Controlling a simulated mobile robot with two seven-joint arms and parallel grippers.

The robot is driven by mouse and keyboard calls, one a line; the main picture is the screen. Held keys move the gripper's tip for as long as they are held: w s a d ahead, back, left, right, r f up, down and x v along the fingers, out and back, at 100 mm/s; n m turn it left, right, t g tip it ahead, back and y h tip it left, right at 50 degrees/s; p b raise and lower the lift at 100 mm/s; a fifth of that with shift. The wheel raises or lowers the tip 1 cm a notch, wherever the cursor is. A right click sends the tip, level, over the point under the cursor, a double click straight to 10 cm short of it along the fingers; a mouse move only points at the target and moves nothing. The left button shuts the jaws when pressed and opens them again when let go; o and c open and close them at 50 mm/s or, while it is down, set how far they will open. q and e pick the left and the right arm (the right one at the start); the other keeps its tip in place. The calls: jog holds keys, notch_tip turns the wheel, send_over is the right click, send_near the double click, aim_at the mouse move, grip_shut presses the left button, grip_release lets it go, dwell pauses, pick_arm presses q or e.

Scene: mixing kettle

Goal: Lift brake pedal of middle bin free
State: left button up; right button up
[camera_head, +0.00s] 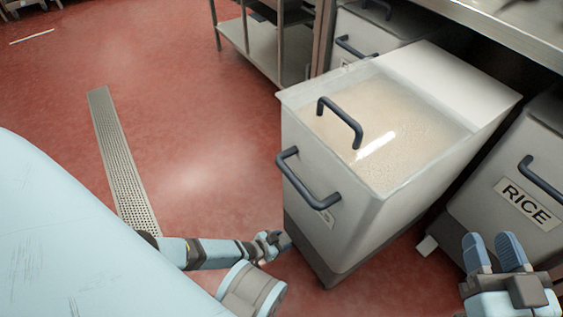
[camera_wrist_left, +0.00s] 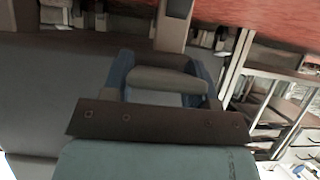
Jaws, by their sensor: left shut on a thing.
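The middle bin (camera_head: 335,229) is a pale box with a dark base, a clear lid over pale grain and dark handles on its lid and front. My left gripper (camera_head: 275,240) is low at the bin's front left corner, near the floor. The pedal is hidden in the head view. My right gripper (camera_head: 493,246) is at the lower right, with a narrow empty gap between its blue fingers.
A bin labelled RICE (camera_head: 525,200) stands on the right, with a small white piece (camera_head: 427,245) near the floor beside it. Another bin (camera_head: 365,35) stands behind. A steel rack (camera_head: 262,48) is at the back. Red floor with a drain grate (camera_head: 120,160) is clear on the left.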

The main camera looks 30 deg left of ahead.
pick_arm(q)
jog(key=shift+r+g+y+p, duration=0.3)
jog(key=shift+r+g+p, duration=0.25)
jog(key=shift+g+p, duration=0.6)
jog(key=shift+r+g+y+p, duration=0.1)
jog(key=shift+g+y+p, duration=0.4)
jog(key=shift+g+p, duration=0.4)
jog(key=shift+g, duration=0.25)
pick_arm(e)
jog(key=s+m, duration=0.1)
jog(key=s+a+m+g, duration=0.1)
jog(key=m, duration=0.1)
jog(key=shift+s+a+f+h, duration=0.2)
jog(key=shift+s+h, duration=0.2)
pick_arm(q)
jog(key=shift+w, duration=0.1)
pick_arm(e)
jog(key=shift+r, duration=0.1)
pick_arm(q)
jog(key=o, duration=1.3)
pick_arm(e)
jog(key=shift+w+r, duration=0.15)
